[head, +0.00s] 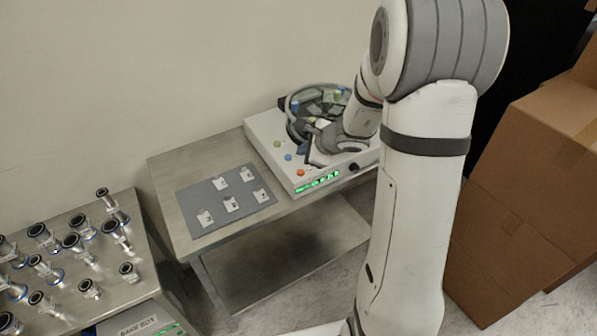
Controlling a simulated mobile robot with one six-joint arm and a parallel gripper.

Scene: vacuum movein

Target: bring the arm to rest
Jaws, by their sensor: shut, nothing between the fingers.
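My arm fills the middle and right of the head view, with its wrist reaching down and left over the white bench device. My gripper (321,138) is low over the device's top, beside the round glass-topped chamber. It looks shut and empty. Its fingertips are small and partly hidden, so I cannot tell whether they touch the device. The white device (262,128) has coloured buttons on top and a green lit display on its front. The round chamber (318,98) has a dark rim and is partly covered by my wrist.
A grey mat (210,222) with several small white labelled pieces lies on the steel table (172,178). A second steel table (135,205) at left holds several metal vacuum fittings (82,226). Stacked cardboard boxes (528,190) stand close at right. A wall is behind.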

